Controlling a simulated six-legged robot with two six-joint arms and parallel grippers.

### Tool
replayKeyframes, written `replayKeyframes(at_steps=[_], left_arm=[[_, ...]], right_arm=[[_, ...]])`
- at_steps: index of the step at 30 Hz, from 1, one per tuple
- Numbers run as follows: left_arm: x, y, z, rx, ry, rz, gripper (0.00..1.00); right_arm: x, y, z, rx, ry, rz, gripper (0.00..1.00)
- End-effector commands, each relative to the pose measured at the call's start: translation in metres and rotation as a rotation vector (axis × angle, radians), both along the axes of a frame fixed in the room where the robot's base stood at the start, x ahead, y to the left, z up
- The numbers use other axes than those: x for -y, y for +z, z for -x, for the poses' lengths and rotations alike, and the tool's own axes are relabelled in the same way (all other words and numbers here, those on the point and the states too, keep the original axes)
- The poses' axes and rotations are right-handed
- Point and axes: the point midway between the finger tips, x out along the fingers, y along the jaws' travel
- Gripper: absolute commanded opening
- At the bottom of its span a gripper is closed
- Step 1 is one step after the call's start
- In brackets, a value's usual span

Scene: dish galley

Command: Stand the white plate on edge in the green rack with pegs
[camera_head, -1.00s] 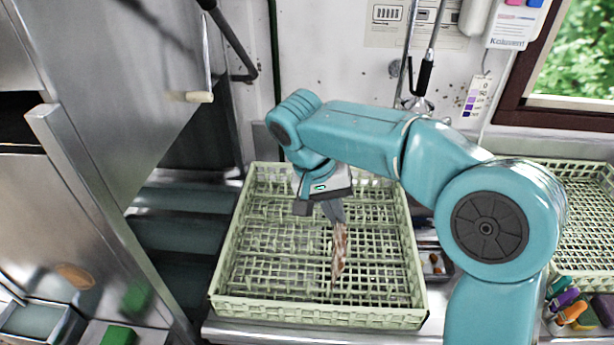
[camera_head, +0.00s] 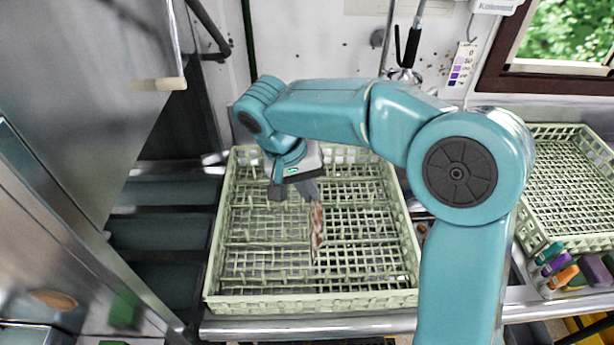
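A thin, white and brown-stained piece (camera_head: 316,232), apparently the white plate seen nearly edge-on, hangs below my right gripper (camera_head: 309,192). The gripper's grey fingers look closed on its upper end. The plate is upright over the middle of a pale green rack (camera_head: 310,302). I cannot tell whether its lower edge touches the rack floor. Pegs cannot be made out clearly in the rack's grid. My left gripper is not in view.
A second pale green rack (camera_head: 563,190) stands at the right, with a small box of coloured items (camera_head: 563,278) before it. A steel machine (camera_head: 70,130) fills the left. A wall with a tap (camera_head: 405,65) is behind.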

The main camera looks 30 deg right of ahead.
Motion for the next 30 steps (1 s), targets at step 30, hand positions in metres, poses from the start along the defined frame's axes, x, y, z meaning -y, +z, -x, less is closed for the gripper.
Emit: replayKeyframes(at_steps=[30], left_arm=[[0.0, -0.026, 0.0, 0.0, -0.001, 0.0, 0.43]], right_arm=[[-0.001, -0.073, -0.005, 0.001, -0.001, 0.001, 0.0]])
